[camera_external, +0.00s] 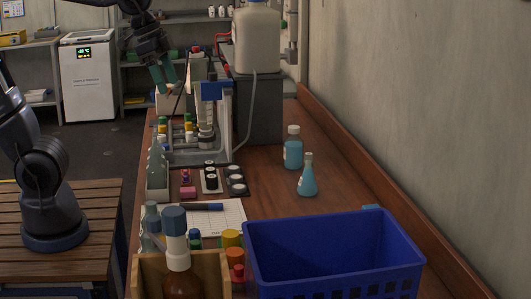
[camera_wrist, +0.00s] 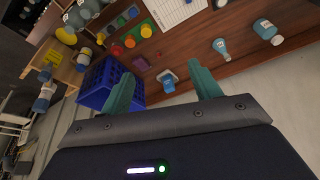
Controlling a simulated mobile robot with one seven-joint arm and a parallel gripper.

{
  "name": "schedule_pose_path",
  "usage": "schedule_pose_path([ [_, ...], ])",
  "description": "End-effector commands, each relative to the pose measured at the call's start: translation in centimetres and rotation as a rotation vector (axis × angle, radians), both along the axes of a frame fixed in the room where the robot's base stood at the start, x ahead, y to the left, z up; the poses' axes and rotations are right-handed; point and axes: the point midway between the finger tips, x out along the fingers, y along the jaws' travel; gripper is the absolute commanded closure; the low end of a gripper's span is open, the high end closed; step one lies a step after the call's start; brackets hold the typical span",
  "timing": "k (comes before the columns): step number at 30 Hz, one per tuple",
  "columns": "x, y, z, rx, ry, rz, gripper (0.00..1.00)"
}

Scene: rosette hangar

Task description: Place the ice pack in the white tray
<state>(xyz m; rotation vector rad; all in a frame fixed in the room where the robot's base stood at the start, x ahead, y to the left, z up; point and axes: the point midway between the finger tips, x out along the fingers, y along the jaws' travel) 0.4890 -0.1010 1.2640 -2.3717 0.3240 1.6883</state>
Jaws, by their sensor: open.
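My gripper (camera_external: 164,78) is open, its two teal fingers pointing down above the far left end of the bench. In the wrist view the open gripper (camera_wrist: 163,85) has nothing between its fingers. A small light-blue item with a pale edge (camera_wrist: 167,79) shows beyond the fingertips; it may be the ice pack, but I cannot be sure. In the external view, a bit of light blue (camera_external: 371,207) shows behind the blue basket, mostly hidden. I cannot clearly make out a white tray in either view.
A blue basket (camera_external: 330,225) stands at the bench's near end; it also shows in the wrist view (camera_wrist: 92,80). Two blue bottles (camera_external: 293,150) (camera_external: 308,178) stand near the wall. Bare wood lies right of centre.

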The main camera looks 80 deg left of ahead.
Motion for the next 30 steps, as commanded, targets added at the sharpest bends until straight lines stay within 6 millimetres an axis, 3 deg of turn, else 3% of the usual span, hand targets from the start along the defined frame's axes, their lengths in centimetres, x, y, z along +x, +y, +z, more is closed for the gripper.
schedule_pose_path([
  [1,-1.7,0.3,-0.3,-0.005,-0.012,0.035,0.37],
  [6,-6.4,1.3,-1.7,-0.027,-0.038,0.163,0.37],
  [12,-10.0,2.0,-3.4,-0.048,-0.059,0.268,0.37],
  [17,-11.0,2.2,-4.0,-0.057,-0.066,0.301,0.37],
  [30,-11.0,2.2,-4.0,-0.057,-0.065,0.303,0.37],
])
